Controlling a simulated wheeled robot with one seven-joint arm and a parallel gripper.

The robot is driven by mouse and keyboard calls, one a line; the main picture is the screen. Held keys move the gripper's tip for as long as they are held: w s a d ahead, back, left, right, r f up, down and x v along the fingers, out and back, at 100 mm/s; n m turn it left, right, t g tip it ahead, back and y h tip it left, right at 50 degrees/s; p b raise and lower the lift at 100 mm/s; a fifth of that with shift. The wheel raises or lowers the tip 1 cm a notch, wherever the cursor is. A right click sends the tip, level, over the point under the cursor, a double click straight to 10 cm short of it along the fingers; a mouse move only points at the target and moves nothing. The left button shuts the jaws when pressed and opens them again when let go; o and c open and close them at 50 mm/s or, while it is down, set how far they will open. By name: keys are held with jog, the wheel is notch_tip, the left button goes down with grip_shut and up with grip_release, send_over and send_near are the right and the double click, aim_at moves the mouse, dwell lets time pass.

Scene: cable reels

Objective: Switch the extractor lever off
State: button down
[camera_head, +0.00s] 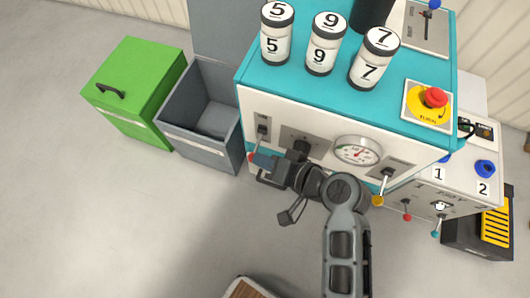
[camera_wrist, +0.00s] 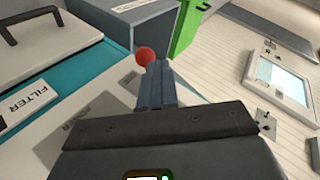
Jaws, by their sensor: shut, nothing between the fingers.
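A small red ball knob (camera_head: 251,157) shows low at the left end of the machine's white front panel. It also shows in the wrist view (camera_wrist: 145,56), just past my fingertips; its stem is hidden. My gripper (camera_head: 262,163) is shut and empty, its fingertips close beside the red knob. In the wrist view the closed fingers (camera_wrist: 153,88) point up at it; I cannot tell if they touch. A lever with a yellow knob (camera_head: 377,201) hangs at the panel's right end. I cannot read which lever is labelled extractor.
The teal-topped machine (camera_head: 330,88) carries numbered cylinders (camera_head: 323,45) and a red emergency button (camera_head: 433,98). A gauge (camera_head: 357,152) sits on its front. An open grey bin (camera_head: 178,125) and a green bin (camera_head: 140,85) stand left. The floor in front is mostly clear.

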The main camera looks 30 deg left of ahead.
jog(key=shift+r+p, duration=0.8)
